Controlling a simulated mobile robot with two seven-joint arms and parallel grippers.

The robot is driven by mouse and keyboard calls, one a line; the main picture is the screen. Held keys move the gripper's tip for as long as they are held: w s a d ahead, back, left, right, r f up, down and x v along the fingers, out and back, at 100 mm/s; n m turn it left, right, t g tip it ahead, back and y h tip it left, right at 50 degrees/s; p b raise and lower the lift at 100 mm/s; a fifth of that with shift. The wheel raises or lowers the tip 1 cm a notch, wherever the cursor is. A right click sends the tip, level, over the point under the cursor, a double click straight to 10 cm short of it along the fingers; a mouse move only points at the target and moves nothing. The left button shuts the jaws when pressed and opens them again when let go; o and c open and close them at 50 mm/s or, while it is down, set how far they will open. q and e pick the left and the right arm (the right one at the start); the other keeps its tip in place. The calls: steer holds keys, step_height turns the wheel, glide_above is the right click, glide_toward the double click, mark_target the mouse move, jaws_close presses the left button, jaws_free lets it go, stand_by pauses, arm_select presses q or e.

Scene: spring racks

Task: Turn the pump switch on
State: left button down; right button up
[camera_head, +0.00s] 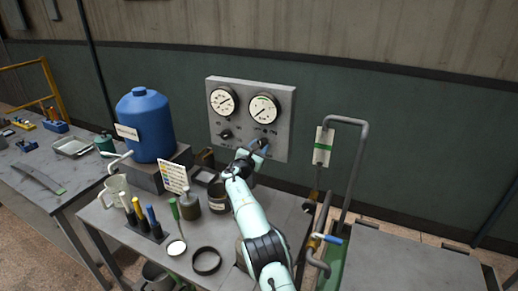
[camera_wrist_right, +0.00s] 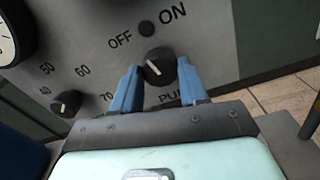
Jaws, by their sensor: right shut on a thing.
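The pump switch is a black round knob (camera_wrist_right: 159,66) on the grey panel (camera_head: 223,92), with OFF printed above left and ON above right. A small pale mark shows on the knob, but its exact direction is hard to read. My right gripper (camera_wrist_right: 158,76) has its two blue fingers on either side of the knob and is shut on it. In the head view my right gripper (camera_head: 257,147) is at the panel's lower right and hides most of the switch. My left gripper is in neither view.
Two round gauges (camera_head: 223,101) (camera_head: 263,108) and another black knob (camera_head: 225,134) are on the panel. A blue tank (camera_head: 146,115) is at left; pipes (camera_head: 357,170) rise at right.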

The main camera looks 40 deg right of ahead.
steer(key=m, duration=0.4)
steer(key=shift+r+m, duration=0.1)
steer(key=shift+m, duration=0.2)
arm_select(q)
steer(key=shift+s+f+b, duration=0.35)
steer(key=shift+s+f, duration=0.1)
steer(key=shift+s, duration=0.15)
arm_select(e)
steer(key=shift+m, duration=1.9)
steer(key=o, duration=1.1)
steer(key=shift+d, duration=0.1)
steer(key=shift+c, duration=0.2)
